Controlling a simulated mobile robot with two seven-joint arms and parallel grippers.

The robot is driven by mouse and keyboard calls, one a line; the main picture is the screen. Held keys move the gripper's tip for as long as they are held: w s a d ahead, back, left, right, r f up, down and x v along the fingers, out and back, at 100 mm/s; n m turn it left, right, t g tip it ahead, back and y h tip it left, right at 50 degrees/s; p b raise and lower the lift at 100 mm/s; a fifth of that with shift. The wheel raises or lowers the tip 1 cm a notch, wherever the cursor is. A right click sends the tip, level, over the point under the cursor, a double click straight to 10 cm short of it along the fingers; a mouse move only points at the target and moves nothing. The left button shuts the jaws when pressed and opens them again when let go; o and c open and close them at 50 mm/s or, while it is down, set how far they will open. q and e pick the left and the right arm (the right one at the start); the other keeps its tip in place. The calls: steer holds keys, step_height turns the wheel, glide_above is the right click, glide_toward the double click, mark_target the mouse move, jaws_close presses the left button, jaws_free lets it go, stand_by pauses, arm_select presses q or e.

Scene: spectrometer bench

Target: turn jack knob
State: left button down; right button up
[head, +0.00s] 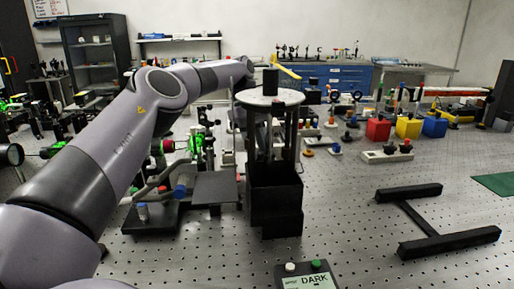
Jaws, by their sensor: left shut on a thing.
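My left arm comes in from the left and bends over the bench. Its far end (245,68) drops behind a black tower with a round, pale, speckled top. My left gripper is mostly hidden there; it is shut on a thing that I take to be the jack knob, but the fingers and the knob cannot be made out. A low dark flat plate (215,186), perhaps the jack's top, stands left of the tower. My right gripper does not show.
The black tower (276,212) stands mid-bench. A display box reading DARK (314,281) is at the front. A black H-shaped frame (421,220) lies right. Red, yellow and blue blocks (408,128) stand behind it. Optics crowd the left; bench between tower and frame is clear.

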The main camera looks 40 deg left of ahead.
arm_select(q)
steer(key=shift+s+f, duration=0.1)
steer(key=shift+f, duration=0.2)
steer(key=c, duration=0.9)
jaws_free()
steer(key=shift+r, duration=0.2)
